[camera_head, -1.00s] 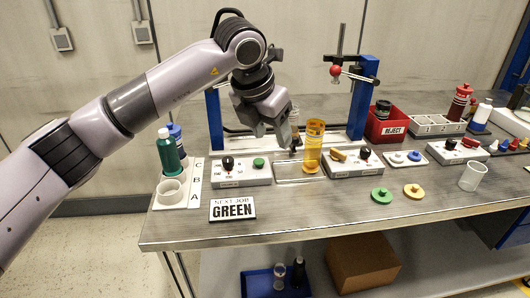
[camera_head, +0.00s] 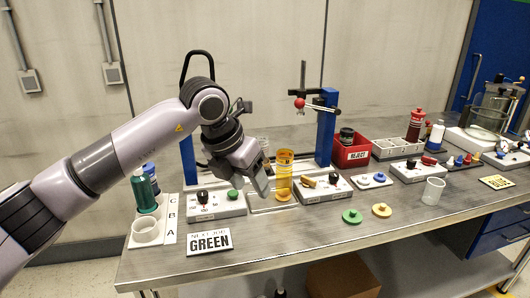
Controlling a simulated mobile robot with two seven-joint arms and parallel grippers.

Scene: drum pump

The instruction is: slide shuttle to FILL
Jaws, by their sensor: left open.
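A frame with blue posts (camera_head: 325,135) stands at the back of the bench, with a pale track or tray (camera_head: 272,207) in front of it. An amber transparent cylinder (camera_head: 284,172) stands upright at this track; I cannot tell which part is the shuttle, and no FILL mark is readable. My left gripper (camera_head: 262,186) is open and points down just left of the amber cylinder, over the track. Whether it touches anything is unclear. A clear cup behind it is mostly hidden by my arm. My right gripper is not in view.
Control boxes with knobs flank the track, one left (camera_head: 217,206) and one right (camera_head: 322,188). A sign reading GREEN (camera_head: 209,241) lies at the front left. A white rack (camera_head: 168,225) holds bottles and a cup. A red REJECT bin (camera_head: 351,152) stands at the right.

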